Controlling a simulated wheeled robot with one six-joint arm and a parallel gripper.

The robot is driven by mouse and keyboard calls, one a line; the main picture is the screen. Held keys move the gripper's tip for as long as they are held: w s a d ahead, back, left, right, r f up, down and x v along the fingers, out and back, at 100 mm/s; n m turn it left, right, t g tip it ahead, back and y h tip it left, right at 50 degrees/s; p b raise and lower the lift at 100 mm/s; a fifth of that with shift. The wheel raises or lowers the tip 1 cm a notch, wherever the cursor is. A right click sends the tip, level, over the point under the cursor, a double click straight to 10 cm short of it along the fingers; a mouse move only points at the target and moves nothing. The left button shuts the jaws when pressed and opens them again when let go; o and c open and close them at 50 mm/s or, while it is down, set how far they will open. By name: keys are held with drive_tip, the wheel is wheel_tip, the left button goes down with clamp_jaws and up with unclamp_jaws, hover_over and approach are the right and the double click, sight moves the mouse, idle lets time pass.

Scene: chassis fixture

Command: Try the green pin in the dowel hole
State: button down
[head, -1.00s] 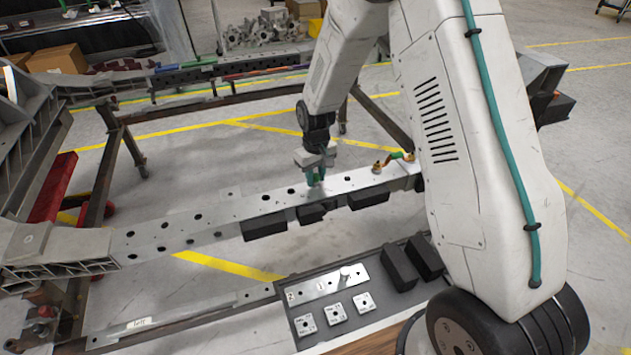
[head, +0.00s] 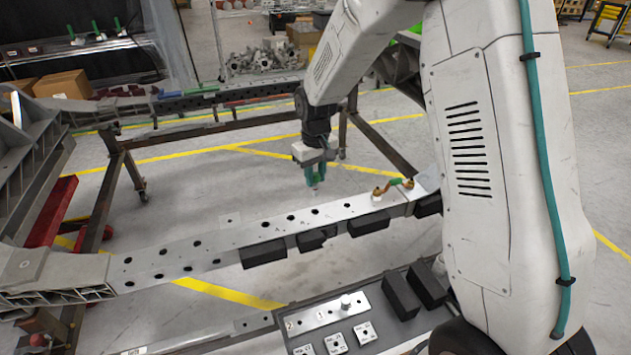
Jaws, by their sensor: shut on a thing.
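My gripper (head: 315,178) has teal fingers and is shut on a slim pin (head: 315,187). Only the pin's small pale lower tip shows below the fingers, so its green colour cannot be made out. The pin points down and is apart from the long pale metal rail (head: 232,232), above or behind its far edge. The rail has several dark round holes in its top face. One hole (head: 315,211) lies just below the gripper in the picture. Which hole is the dowel hole cannot be told for sure.
A dark tray (head: 290,342) in front of the rail holds a perforated plate (head: 313,316) with a silvery pin (head: 346,302), white marked blocks (head: 333,344) and black blocks (head: 400,295).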

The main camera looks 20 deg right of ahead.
drive_tip(key=shift+r, duration=3.15)
